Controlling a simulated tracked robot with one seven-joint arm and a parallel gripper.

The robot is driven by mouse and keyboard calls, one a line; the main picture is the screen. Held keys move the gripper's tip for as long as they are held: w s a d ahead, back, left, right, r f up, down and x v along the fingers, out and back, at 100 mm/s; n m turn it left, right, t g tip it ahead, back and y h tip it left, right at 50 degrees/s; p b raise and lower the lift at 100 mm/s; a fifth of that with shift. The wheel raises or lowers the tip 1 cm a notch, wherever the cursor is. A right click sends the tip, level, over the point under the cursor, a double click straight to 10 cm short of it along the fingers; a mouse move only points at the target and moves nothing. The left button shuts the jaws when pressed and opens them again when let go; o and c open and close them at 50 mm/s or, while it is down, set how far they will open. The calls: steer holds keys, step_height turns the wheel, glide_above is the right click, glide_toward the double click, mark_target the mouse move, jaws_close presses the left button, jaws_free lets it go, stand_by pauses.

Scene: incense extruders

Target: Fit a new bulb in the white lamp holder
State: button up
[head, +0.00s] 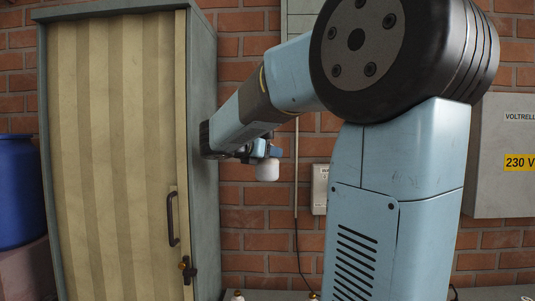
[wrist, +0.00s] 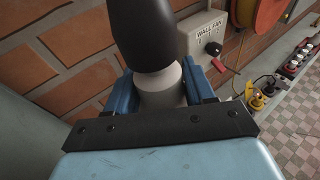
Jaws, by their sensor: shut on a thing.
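My gripper (wrist: 162,92) has its blue fingers on both sides of a pale cylindrical piece and is shut on it. A dark grey rounded body (wrist: 150,35) rises above this piece in the wrist view, cropped by the top edge. Together they look like a bulb, though the shape is only partly visible. In the head view a small white rounded thing (head: 267,171) hangs under my gripper (head: 262,149), beside the cabinet's right side. Two small fittings, one white (head: 237,296) and one orange-topped (head: 313,296), show at the bottom edge. I cannot tell whether either is the white lamp holder.
A tall cabinet (head: 110,130) with a beige folding front stands left, close to my gripper. A wall switch box (head: 320,190), labelled WALL FAN in the wrist view (wrist: 203,40), is on the brick wall. Cabled plugs (wrist: 257,103) lie at the right. A blue barrel (head: 20,190) stands far left.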

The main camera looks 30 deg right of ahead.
steer(key=shift+r+n+t+y, duration=0.25)
steer(key=shift+n+t+y, duration=0.35)
steer(key=shift+n+t, duration=0.4)
steer(key=o, duration=1.2)
steer(key=shift+f, duration=0.15)
steer(key=v, duration=1.4)
steer(key=shift+d+f, duration=0.1)
